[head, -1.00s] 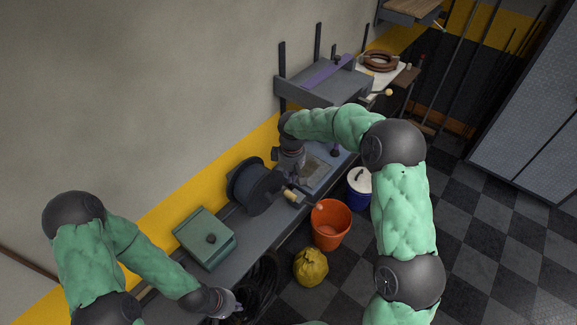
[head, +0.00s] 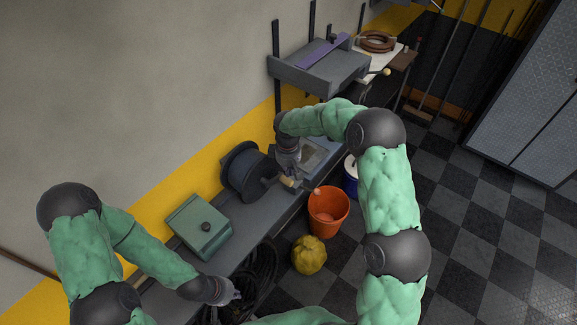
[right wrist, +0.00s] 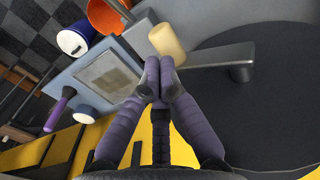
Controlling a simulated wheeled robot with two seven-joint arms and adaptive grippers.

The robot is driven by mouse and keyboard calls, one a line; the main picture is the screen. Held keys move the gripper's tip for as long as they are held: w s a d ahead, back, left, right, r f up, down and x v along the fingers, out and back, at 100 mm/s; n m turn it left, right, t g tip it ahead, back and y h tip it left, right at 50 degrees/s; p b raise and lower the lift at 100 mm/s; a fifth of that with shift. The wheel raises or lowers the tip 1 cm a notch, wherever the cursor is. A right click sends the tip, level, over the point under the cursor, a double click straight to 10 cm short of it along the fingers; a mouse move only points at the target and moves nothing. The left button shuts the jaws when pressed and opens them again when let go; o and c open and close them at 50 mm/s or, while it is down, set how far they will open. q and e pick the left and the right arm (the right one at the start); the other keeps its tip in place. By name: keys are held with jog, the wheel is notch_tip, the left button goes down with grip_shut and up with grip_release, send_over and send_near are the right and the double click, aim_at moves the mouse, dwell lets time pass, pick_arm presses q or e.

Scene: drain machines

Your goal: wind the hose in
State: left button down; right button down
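The dark hose reel (head: 243,172) stands on the bench, its crank and pale wooden handle (head: 288,182) on the side facing the floor. In the right wrist view the handle (right wrist: 167,40) and grey crank arm (right wrist: 218,60) lie just beyond my right fingertips. My right gripper (right wrist: 160,78) has its purple fingertips together, with nothing visible between them. It is right at the handle's base; contact is unclear. Black hose (head: 262,272) hangs in loops at the bench's front edge. My left gripper (head: 234,294) is beside these loops; its fingers are too small to read.
A green box (head: 198,228) sits on the bench left of the reel. An orange bucket (head: 328,212), a yellow bag (head: 309,255) and a blue, white-lidded bin (head: 351,178) stand on the floor in front. A grey shelf (head: 318,68) is above the bench. Checkered floor lies free at right.

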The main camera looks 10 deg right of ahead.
notch_tip(320, 180, down, 2)
jog(key=shift+w, duration=0.15)
pick_arm(q)
jog(key=shift+f, duration=0.35)
